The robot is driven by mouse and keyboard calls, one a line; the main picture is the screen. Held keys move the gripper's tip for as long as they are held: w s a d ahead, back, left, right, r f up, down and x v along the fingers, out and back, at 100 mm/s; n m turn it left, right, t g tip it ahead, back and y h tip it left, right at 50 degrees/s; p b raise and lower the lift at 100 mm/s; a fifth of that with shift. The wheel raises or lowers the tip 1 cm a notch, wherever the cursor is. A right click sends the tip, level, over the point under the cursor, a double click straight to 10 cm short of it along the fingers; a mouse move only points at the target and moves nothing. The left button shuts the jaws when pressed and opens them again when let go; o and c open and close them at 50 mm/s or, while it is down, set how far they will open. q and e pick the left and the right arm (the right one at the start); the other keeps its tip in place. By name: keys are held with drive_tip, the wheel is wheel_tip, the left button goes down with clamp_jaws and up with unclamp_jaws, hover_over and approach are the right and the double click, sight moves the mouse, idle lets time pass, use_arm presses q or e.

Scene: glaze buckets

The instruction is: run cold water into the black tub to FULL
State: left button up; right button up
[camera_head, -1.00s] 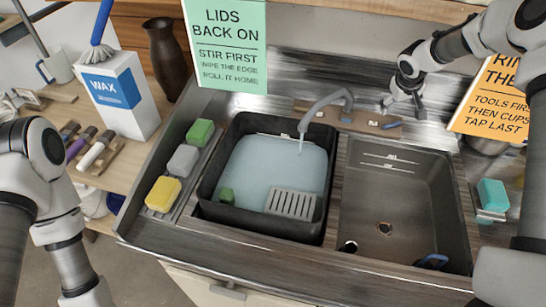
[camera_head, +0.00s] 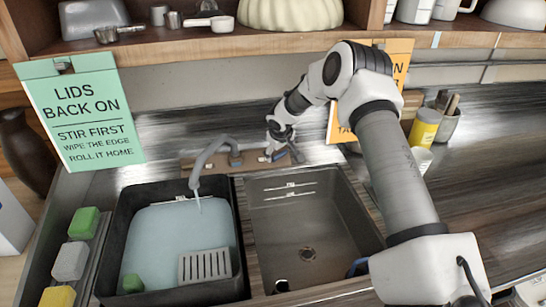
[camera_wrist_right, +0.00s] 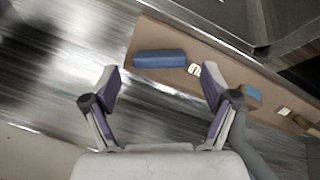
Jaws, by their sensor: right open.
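The black tub (camera_head: 111,257) stands in the left part of the sink, holding pale water (camera_head: 165,238). A grey curved spout (camera_head: 207,155) hangs over its back edge, and a thin stream falls from it. A white mark shows on the tub's inner back wall just above the water; its lettering is too small to read. My right gripper (camera_head: 284,152) is at the wooden tap board (camera_head: 222,163) behind the sink. In the right wrist view the open gripper (camera_wrist_right: 161,84) is empty, with a long blue handle (camera_wrist_right: 160,58) just beyond its fingertips. My left gripper is out of view.
A grey slotted piece (camera_head: 205,265) and a green block (camera_head: 133,283) are in the tub. The right basin (camera_head: 290,225) is empty. Colored sponges (camera_head: 70,261) line the left edge. A green sign (camera_head: 82,115) hangs left; a yellow container (camera_head: 424,127) stands right.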

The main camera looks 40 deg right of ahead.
sight(280, 154)
drive_tip(key=x, duration=0.3)
drive_tip(key=shift+f, duration=0.1)
drive_tip(key=c, duration=1.2)
drive_tip(key=shift+o, duration=0.2)
drive_tip(key=shift+m+b, duration=0.3)
drive_tip(key=shift+m, duration=0.7)
drive_tip(key=m+y, duration=0.1)
drive_tip(key=m, duration=0.2)
drive_tip(key=shift+s, duration=0.1)
drive_tip(key=o, duration=1.2)
drive_tip(key=shift+c, duration=0.2)
